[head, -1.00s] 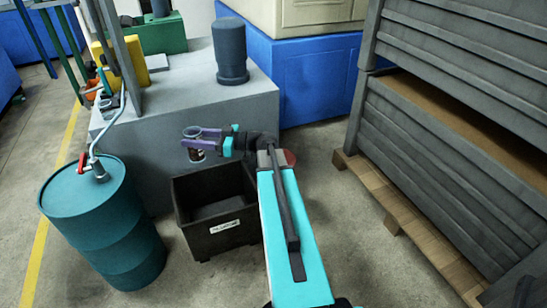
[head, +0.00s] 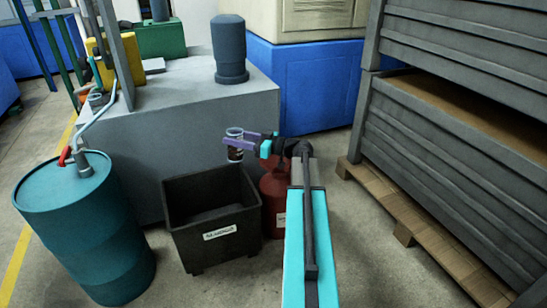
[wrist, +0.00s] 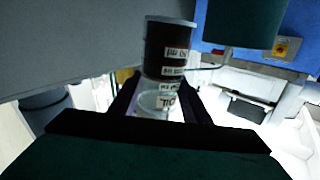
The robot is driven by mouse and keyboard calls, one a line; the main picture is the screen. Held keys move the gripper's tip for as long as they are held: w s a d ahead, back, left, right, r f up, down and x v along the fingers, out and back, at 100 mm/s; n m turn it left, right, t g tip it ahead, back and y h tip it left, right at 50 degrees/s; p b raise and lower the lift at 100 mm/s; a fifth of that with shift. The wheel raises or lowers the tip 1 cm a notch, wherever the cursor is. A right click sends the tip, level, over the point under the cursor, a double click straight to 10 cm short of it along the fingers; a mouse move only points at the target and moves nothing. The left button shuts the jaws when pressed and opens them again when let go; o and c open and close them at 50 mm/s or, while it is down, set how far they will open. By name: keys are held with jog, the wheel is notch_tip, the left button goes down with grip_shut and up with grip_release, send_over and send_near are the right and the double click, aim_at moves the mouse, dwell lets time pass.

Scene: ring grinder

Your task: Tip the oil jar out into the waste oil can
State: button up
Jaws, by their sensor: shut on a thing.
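My gripper (head: 237,140) is shut on the oil jar (head: 235,154), a small clear jar with dark contents. In the head view the jar looks upright, held in the air above the right part of a black bin. In the wrist view the jar (wrist: 167,48) shows between the fingers, with a dark part, a clear part and white labels that I cannot read fully. A red can (head: 273,208), which looks like the waste oil can, stands on the floor right of the bin. My arm hides part of it, and its opening is not visible.
The black bin (head: 222,240) with a white label stands open on the floor. A teal drum (head: 85,235) with a pump stands at left. Behind is a grey block (head: 150,130) bearing a dark cylinder (head: 231,50). Grey crates (head: 460,150) on a pallet stand at right.

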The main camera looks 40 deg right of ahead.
jog(key=s+d+f+m+h+b, duration=0.1)
jog(key=s+d+f+b, duration=0.1)
jog(key=d+f+b, duration=0.2)
jog(key=s+d+f+m+t+h+b, duration=0.1)
jog(key=s+d+f+h+b, duration=0.1)
jog(key=d+b, duration=0.5)
jog(key=s+d+f, duration=0.1)
jog(key=d+f, duration=0.1)
jog(key=d, duration=0.1)
jog(key=shift+d+f+m+t, duration=0.3)
jog(key=shift+r+m+p, duration=0.1)
jog(key=shift+m+p, duration=0.2)
jog(key=m+p, duration=0.2)
jog(key=p, duration=0.1)
jog(key=shift+a, duration=0.15)
jog(key=shift+a+f+m+p, duration=0.1)
jog(key=shift+f+m+p, duration=0.1)
jog(key=shift+m+p, duration=0.6)
